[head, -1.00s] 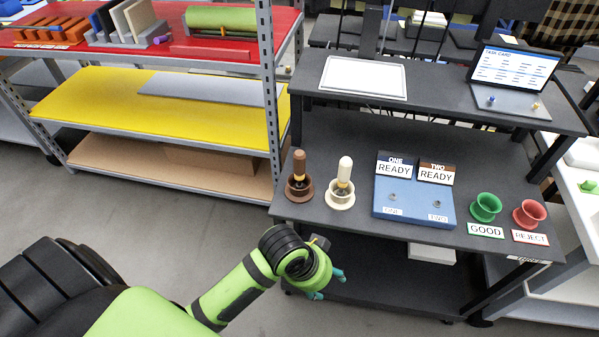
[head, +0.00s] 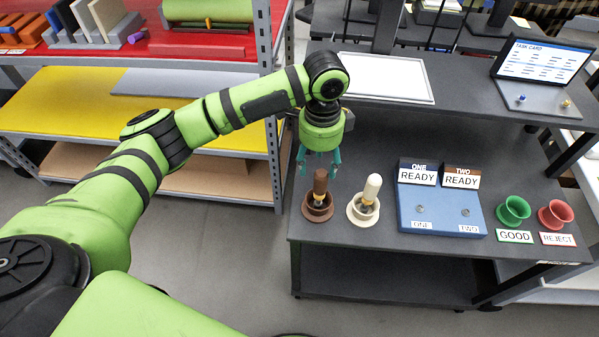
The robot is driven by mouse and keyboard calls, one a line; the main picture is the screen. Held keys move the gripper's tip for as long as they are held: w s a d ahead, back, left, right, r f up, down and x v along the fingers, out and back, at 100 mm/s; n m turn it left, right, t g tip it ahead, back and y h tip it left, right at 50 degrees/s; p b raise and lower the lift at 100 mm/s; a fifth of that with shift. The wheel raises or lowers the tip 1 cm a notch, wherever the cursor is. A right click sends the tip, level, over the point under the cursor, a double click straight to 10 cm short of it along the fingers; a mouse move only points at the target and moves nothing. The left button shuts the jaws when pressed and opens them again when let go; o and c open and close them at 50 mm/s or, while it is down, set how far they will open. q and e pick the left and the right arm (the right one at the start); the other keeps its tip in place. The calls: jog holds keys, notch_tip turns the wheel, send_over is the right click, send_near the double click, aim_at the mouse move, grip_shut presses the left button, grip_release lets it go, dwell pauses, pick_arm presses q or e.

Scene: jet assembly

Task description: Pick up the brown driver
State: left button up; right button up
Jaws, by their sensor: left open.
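The brown driver (head: 320,184) stands upright in a brown round holder (head: 318,209) at the left end of the dark workbench. My left gripper (head: 319,170) points down at the brown driver's handle, with its teal fingers open. The fingertips show to either side of the handle's top. From this view I cannot tell whether they are level with the handle or behind it. A cream driver (head: 371,189) stands in its own cream holder (head: 363,211) just to the right. My right gripper is not in view.
A blue panel (head: 437,214) with two READY signs sits right of the drivers. A green cup (head: 513,211) and a red cup (head: 555,214) stand further right. A metal shelf post (head: 273,150) rises close left of the bench. A raised shelf with a white tray (head: 385,78) lies behind.

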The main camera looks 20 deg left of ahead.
aim_at(321, 183)
pick_arm(q)
jog(key=shift+s+d+f, duration=0.15)
jog(key=shift+d, duration=0.05)
jog(key=shift+s+d+f+p, duration=0.4)
jog(key=shift+s+d+f, duration=0.15)
jog(key=shift+d, duration=0.2)
jog(key=f, duration=0.1)
jog(key=f+p, duration=0.1)
jog(key=shift+a+f, duration=0.25)
jog(key=shift+f, duration=0.1)
jog(key=shift+a+f, duration=0.1)
jog(key=shift+f, duration=0.95)
grip_shut()
jog(key=shift+w, duration=0.1)
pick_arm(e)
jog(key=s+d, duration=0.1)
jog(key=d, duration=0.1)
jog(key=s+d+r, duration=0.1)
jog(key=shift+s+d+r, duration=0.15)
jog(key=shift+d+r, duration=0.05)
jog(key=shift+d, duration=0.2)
